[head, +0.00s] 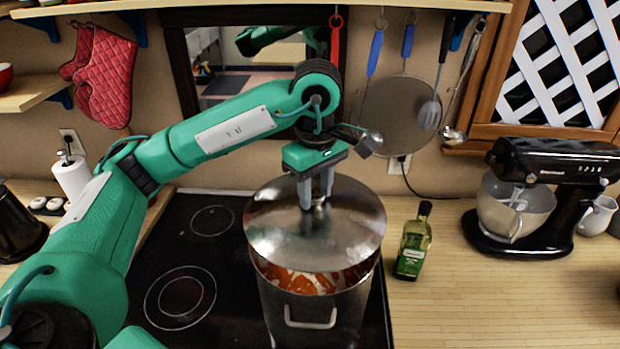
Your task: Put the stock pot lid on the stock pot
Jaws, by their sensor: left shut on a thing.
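The stock pot (313,316) is a tall metal pot with a side handle, standing on the right part of the black stovetop. Red and white contents show inside at its front. The round metal stock pot lid (290,238) is over the pot, covering most of the opening and leaving a gap at the front. Whether its back edge touches the rim is hidden. My left gripper (315,203) points down and is shut on the knob at the lid's middle. My right gripper is not in view.
A green oil bottle (413,243) stands close to the pot's right, on the wooden counter (460,310). A black stand mixer (545,195) is farther right. Utensils and a round pan (390,115) hang behind. The stovetop's left burners (180,297) are bare.

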